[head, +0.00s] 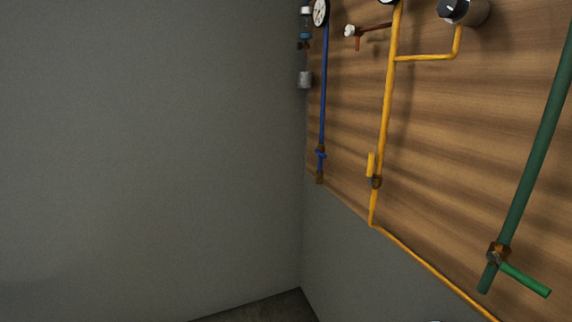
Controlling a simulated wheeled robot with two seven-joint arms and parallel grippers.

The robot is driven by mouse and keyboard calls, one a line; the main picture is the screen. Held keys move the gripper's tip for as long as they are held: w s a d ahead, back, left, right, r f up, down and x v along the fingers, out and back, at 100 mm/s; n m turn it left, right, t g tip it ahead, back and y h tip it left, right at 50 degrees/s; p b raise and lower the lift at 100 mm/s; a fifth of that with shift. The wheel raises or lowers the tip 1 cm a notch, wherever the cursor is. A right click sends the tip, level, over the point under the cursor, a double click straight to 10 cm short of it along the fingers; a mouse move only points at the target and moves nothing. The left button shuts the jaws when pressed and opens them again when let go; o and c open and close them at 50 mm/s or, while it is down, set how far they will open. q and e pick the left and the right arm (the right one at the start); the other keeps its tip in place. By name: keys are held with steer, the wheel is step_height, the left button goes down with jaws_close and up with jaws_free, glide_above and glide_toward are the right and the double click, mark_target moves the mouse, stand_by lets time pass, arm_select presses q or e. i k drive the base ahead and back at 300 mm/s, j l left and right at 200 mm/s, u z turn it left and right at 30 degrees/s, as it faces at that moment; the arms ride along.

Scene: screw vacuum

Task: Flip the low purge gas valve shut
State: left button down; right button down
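No label shows which valve is the low purge gas valve. A yellow lever valve (371,166) sits low on the yellow pipe (387,100), its handle upright and roughly in line with the pipe. A green lever valve (524,279) sits near the lower end of the green pipe (537,150), its handle turned out across the pipe to the lower right. A small blue valve (320,153) sits low on the blue pipe (324,85); its handle position is too small to tell. Neither of my grippers is in view.
The pipes run along a wooden panel (480,130) on the right. A black-and-silver knob (463,11), a gauge (321,12) and a small white-ended fitting (350,31) are near the top. A bare grey wall (150,150) fills the left.

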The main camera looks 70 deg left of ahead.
mark_target(371, 156)
steer(key=k+u, duration=0.1)
steer(key=u, duration=1.55)
